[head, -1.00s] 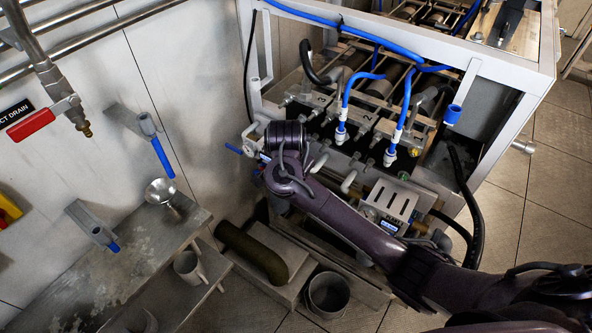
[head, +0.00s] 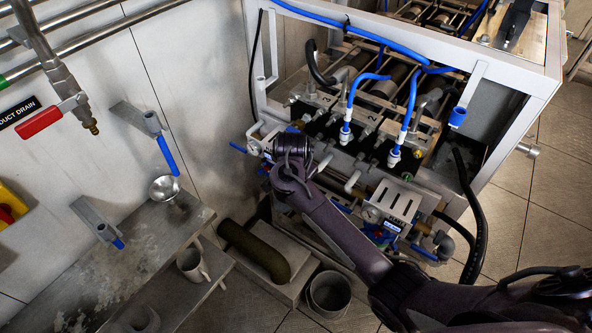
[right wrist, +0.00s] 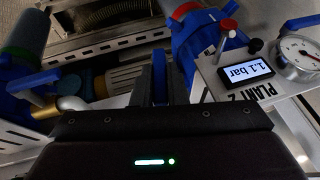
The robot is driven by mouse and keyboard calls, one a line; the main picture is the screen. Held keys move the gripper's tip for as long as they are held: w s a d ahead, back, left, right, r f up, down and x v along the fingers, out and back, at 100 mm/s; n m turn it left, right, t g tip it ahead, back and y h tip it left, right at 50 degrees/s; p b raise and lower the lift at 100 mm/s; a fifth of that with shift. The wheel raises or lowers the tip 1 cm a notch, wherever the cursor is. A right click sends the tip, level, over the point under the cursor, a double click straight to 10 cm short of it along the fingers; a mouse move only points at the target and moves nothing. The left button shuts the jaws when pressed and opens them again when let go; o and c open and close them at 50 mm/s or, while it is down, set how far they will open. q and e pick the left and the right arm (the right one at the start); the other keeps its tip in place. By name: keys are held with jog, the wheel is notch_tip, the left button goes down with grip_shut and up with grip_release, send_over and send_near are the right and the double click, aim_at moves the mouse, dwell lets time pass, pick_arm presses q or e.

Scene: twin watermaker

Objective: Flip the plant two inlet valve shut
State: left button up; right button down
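The plant two panel (right wrist: 240,75) is upside down in the right wrist view, with a 1.1 bar display and a round gauge (right wrist: 299,54). A blue lever (right wrist: 305,21) and a red knob (right wrist: 228,25) are near it, and another blue lever (right wrist: 34,80) is at left. I cannot tell which lever is the inlet valve. In the head view my right wrist covers the fingers beside the left white panel (head: 257,138). My left gripper is not in view.
The white frame (head: 480,60) encloses pipes and blue hoses (head: 409,105). A metal bucket (head: 328,294) stands below.

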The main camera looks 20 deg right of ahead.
jog(key=shift+w+a+r, duration=0.1)
jog(key=shift+w+a, duration=0.05)
jog(key=shift+w+a+n+g+h, duration=0.1)
jog(key=shift+w+n+g+h, duration=0.05)
jog(key=shift+g+h, duration=0.3)
jog(key=shift+w+a+n+g+h, duration=0.15)
jog(key=shift+g+h, duration=0.2)
jog(key=shift+g, duration=0.2)
jog(key=shift+s+d, duration=0.1)
jog(key=c, duration=1.5)
grip_release()
jog(key=shift+o, duration=0.3)
jog(key=shift+s, duration=0.1)
